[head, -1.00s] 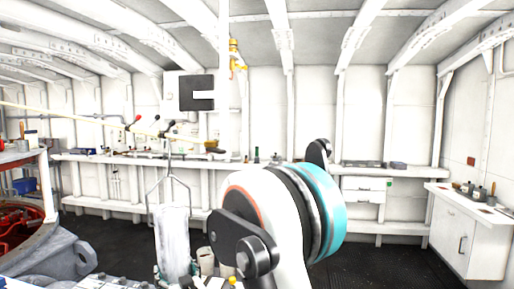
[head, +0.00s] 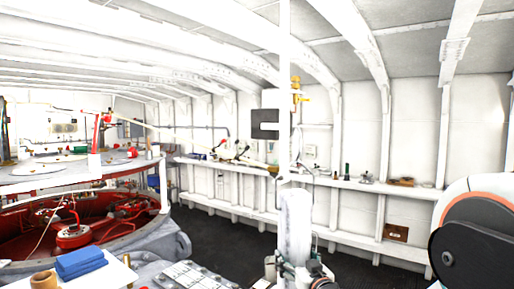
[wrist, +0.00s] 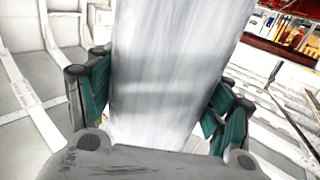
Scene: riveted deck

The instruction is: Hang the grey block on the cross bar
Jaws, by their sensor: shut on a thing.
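The grey block (head: 295,222) stands upright and looks pale and long. A thin wire frame rises from its top, against the wall. My gripper (head: 292,268) is at its lower end in the head view, small and partly hidden. In the wrist view, the block (wrist: 170,60) fills the middle between the green pads of my gripper (wrist: 162,112), which is shut on it. The block's far end is out of the wrist view. A thin pale rod (head: 165,133) slants behind, left of the block; I cannot tell whether it is the cross bar.
A white vertical post (head: 285,80) rises just above the block. A round red machine pit (head: 75,232) lies at left, with a blue folded cloth (head: 80,263) on a white surface in front. A wall shelf (head: 345,186) runs behind. Dark floor (head: 225,232) is free between.

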